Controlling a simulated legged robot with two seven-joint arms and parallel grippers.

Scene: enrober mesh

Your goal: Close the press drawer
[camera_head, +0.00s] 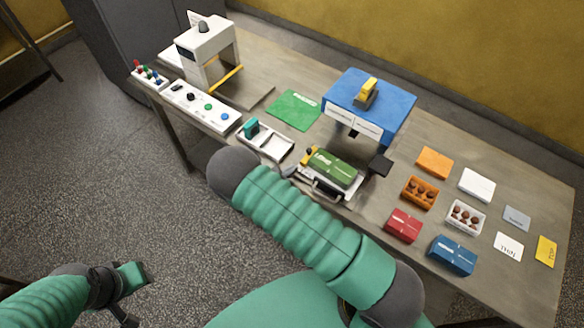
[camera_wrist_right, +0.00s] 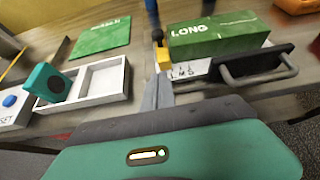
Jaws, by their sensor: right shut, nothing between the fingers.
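The blue press (camera_head: 368,100) stands on the table with a yellow block on top. Its drawer (camera_head: 350,189) is out at the front, with a green box (camera_head: 335,167) in it marked LONG in the wrist view (camera_wrist_right: 215,35). The drawer has a dark front and a bar handle (camera_head: 326,190), seen close in the wrist view (camera_wrist_right: 260,75). My right gripper (camera_head: 291,171) is shut and empty, just left of the drawer; its fingers (camera_wrist_right: 158,92) are beside a yellow piece (camera_wrist_right: 163,60). My left arm shows at the lower left, its gripper (camera_head: 122,316) partly cut off.
A white two-part tray (camera_head: 266,142) with a teal piece lies left of the drawer. A green mat (camera_head: 294,110) is behind. A button panel (camera_head: 200,107) is farther left. Boxes and cards, including a red box (camera_head: 404,225) and blue box (camera_head: 453,255), cover the right side.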

